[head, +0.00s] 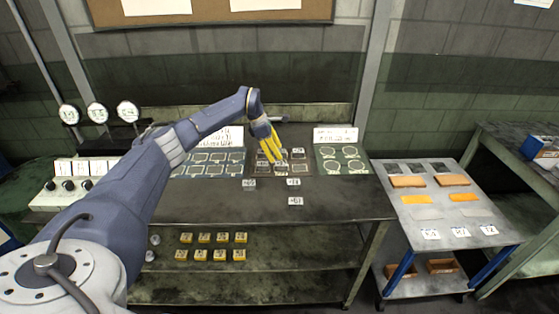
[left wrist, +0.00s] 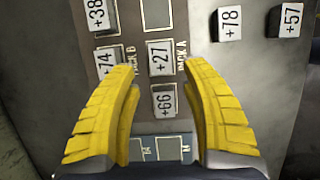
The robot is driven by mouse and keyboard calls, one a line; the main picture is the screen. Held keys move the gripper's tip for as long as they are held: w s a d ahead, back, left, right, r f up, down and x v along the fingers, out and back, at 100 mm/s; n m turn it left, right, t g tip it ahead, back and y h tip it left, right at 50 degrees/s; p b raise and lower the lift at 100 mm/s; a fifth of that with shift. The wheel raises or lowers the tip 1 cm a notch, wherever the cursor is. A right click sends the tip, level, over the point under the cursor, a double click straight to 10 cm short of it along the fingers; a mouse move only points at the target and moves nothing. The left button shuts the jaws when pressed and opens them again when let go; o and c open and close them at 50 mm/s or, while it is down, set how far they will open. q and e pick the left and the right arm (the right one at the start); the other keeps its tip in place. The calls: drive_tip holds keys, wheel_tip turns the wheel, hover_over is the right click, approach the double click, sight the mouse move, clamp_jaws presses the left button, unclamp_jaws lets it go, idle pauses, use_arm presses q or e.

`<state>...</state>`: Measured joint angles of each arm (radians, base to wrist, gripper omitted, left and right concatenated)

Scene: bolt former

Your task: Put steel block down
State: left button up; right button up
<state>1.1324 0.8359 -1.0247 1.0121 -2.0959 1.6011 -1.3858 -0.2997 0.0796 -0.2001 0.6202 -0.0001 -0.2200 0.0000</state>
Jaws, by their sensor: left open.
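My left gripper (head: 270,150) reaches over the middle of the workbench, with its yellow fingers pointing down at a brown board. In the left wrist view its fingers (left wrist: 163,82) are spread apart. A small steel block marked +66 (left wrist: 163,101) sits on the board between them, and I see a gap on each side of it. A block marked +27 (left wrist: 160,58) sits just above it in that view. Blocks marked +74 (left wrist: 105,62) and +38 (left wrist: 97,14) are to the left. The brown board (left wrist: 184,20) has outlined slots and PACK A and PACK B labels. My right gripper is not in view.
Loose blocks +78 (left wrist: 230,24) and +57 (left wrist: 290,20) lie off the board. A blue-grey board (head: 207,170) lies left, a green board with rings (head: 344,165) right. Dial gauges (head: 98,112) stand at the left. The bench front (head: 220,205) is mostly clear.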

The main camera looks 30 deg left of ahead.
use_arm(q)
drive_tip(key=shift+v, duration=3)
